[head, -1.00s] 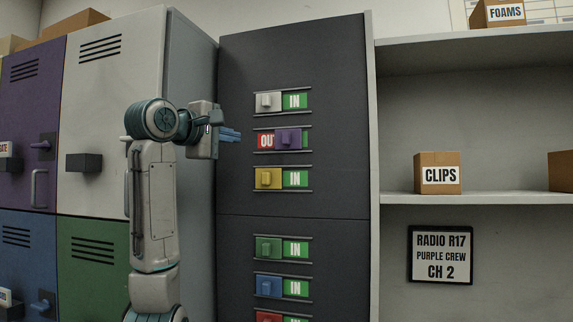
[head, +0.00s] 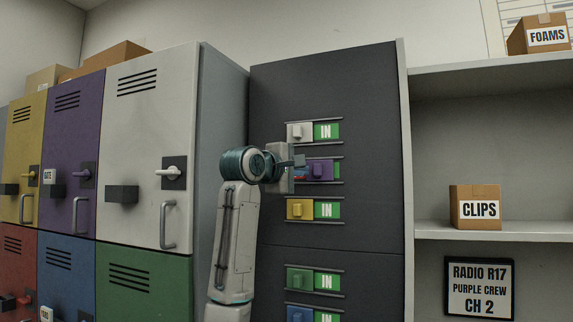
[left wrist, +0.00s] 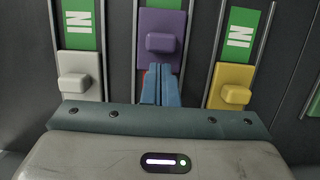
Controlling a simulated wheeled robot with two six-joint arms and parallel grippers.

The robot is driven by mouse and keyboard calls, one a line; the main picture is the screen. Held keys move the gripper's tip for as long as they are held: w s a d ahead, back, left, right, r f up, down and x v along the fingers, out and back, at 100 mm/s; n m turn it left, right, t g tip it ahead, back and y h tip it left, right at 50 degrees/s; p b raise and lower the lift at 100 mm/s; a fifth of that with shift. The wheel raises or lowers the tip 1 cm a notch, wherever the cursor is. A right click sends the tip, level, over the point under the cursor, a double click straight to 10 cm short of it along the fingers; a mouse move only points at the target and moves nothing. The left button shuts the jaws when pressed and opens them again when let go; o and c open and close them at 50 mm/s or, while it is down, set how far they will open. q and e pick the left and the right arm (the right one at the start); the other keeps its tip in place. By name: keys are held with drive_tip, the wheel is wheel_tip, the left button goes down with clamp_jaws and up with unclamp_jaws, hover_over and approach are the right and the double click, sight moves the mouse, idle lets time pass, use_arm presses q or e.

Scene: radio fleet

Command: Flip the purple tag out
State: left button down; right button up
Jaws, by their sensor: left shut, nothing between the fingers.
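The purple tag (head: 321,169) is a sliding block with a raised knob on its rail in the dark cabinet. A green strip shows to its right in the head view, and a bit of red shows to its left behind my gripper. My left gripper (head: 303,173) is shut and empty, at the left side of the purple tag. In the left wrist view, its blue fingers (left wrist: 162,72) end just below the knob of the purple tag (left wrist: 160,42); I cannot tell whether they touch it. My right gripper is not in view.
The white tag (head: 300,132) above and the yellow tag (head: 300,209) below each sit left of a green IN label. Green (head: 299,279) and blue tags are lower. Lockers stand left; a shelf with a CLIPS box (head: 475,208) stands right.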

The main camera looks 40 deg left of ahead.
sight(318, 170)
use_arm(q)
drive_tip(key=shift+d, duration=0.3)
drive_tip(key=shift+w, duration=0.1)
drive_tip(key=shift+a+f, duration=0.1)
drive_tip(key=shift+a, duration=0.05)
drive_tip(key=shift+w+d, duration=0.25)
drive_tip(key=shift+d, duration=0.95)
drive_tip(key=shift+a, duration=0.1)
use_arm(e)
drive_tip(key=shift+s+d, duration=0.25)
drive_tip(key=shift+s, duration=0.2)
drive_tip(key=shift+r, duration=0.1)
